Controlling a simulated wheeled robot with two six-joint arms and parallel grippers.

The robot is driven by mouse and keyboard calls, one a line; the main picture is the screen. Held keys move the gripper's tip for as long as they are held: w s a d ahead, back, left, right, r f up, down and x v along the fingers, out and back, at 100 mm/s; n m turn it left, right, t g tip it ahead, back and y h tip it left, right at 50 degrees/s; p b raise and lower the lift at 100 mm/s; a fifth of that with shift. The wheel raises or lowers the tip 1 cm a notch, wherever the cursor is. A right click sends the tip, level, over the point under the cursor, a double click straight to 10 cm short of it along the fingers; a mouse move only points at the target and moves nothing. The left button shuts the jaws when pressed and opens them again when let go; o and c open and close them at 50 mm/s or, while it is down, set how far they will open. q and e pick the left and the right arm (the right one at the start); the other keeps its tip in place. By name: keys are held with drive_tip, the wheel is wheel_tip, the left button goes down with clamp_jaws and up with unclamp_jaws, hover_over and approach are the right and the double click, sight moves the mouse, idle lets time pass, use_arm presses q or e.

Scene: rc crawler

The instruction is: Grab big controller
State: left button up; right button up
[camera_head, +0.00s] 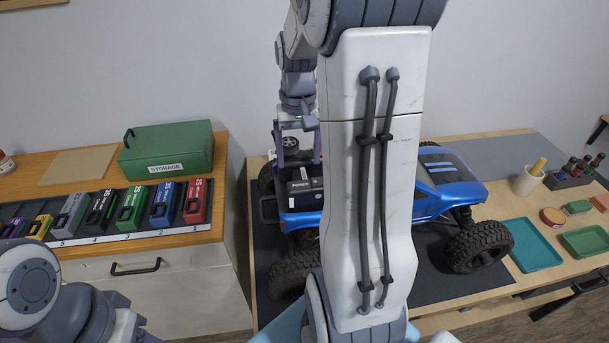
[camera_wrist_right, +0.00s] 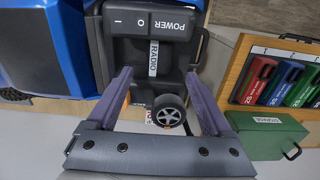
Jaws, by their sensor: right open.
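A dark grey device that looks like the big controller (camera_wrist_right: 150,50) shows in the right wrist view. It has a POWER switch block, a RADIO label and a small spoked wheel (camera_wrist_right: 168,110). In the head view the controller (camera_head: 303,187) is by the left end of the blue crawler (camera_head: 450,180), partly hidden by my right arm. My right gripper (camera_head: 297,158) is above it. In the wrist view my right gripper (camera_wrist_right: 157,73) is open, its fingers on either side of the wheel; contact cannot be told. My left gripper is out of view; only its arm shows bottom left.
A green STORAGE box (camera_head: 165,151) stands on the wooden cabinet at left, behind a rack (camera_head: 85,240) of several coloured packs. At right, a teal tray (camera_head: 527,244), a green tray (camera_head: 585,241) and a cup (camera_head: 527,182) sit on the bench. The crawler stands on a dark mat (camera_head: 455,288).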

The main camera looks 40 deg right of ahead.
sight(300, 172)
drive_tip(key=shift+w+d+f+p, duration=0.1)
drive_tip(key=shift+f+p, duration=0.15)
drive_tip(key=shift+f, duration=1.25)
drive_tip(key=shift+d+f+p, duration=0.1)
drive_tip(key=shift+f+p, duration=0.15)
drive_tip(key=shift+f, duration=1.2)
clamp_jaws()
